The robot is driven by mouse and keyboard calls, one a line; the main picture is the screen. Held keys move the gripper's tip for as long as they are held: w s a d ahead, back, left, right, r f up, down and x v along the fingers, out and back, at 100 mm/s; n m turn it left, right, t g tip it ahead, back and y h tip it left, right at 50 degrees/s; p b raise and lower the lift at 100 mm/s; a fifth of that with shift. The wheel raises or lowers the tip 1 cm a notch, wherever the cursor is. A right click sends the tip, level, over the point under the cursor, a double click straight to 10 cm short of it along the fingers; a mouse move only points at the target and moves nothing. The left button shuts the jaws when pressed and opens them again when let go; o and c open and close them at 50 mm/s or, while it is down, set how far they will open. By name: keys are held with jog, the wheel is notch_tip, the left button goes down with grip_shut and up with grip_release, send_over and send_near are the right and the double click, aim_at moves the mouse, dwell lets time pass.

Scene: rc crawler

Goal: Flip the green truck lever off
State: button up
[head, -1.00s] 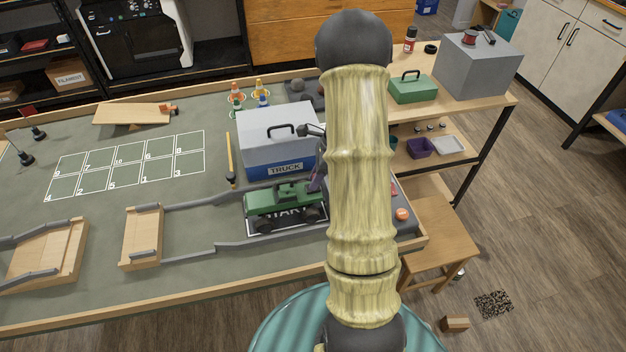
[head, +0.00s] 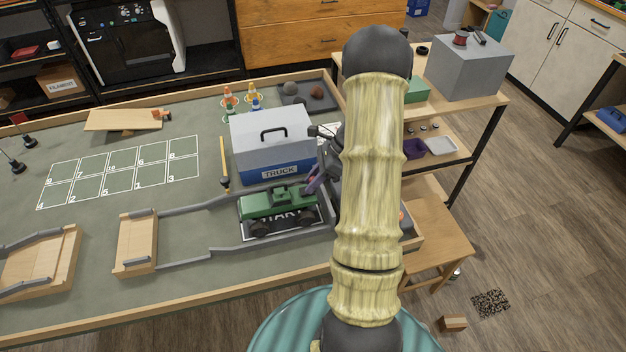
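The green truck (head: 278,205) stands on the dark start mat (head: 300,228) near the right end of the table. I cannot make out its lever at this size. My gripper (head: 313,183) is at the right rear of the truck, close to its upper right end. My pale arm hides most of what lies to the right of it. The fingers are small and partly hidden, so I cannot tell whether they touch the truck or are open or shut.
A grey and blue box labelled TRUCK (head: 272,145) stands right behind the truck. Grey rails (head: 190,258) and a wooden ramp (head: 137,240) lie to the left. A grid (head: 120,170) is marked on the table (head: 90,285). A wooden stool (head: 435,235) stands at the right.

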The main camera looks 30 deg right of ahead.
jog(key=shift+o, duration=1.1)
jog(key=shift+d+r, duration=0.1)
jog(key=v, duration=1.7)
jog(key=s+a+r+n+h+p, duration=0.2)
jog(key=s+a+n, duration=0.1)
jog(key=a+n, duration=0.5)
jog(key=s+a+r+n+h+p, duration=0.2)
jog(key=s+a+n+h+p, duration=0.1)
jog(key=a+n, duration=0.5)
jog(key=s+a+r+n+t+h+p, duration=0.1)
jog(key=s+a+r+n+h+p, duration=0.1)
jog(key=a+n, duration=0.6)
jog(key=s+a+p, duration=0.1)
jog(key=a, duration=0.2)
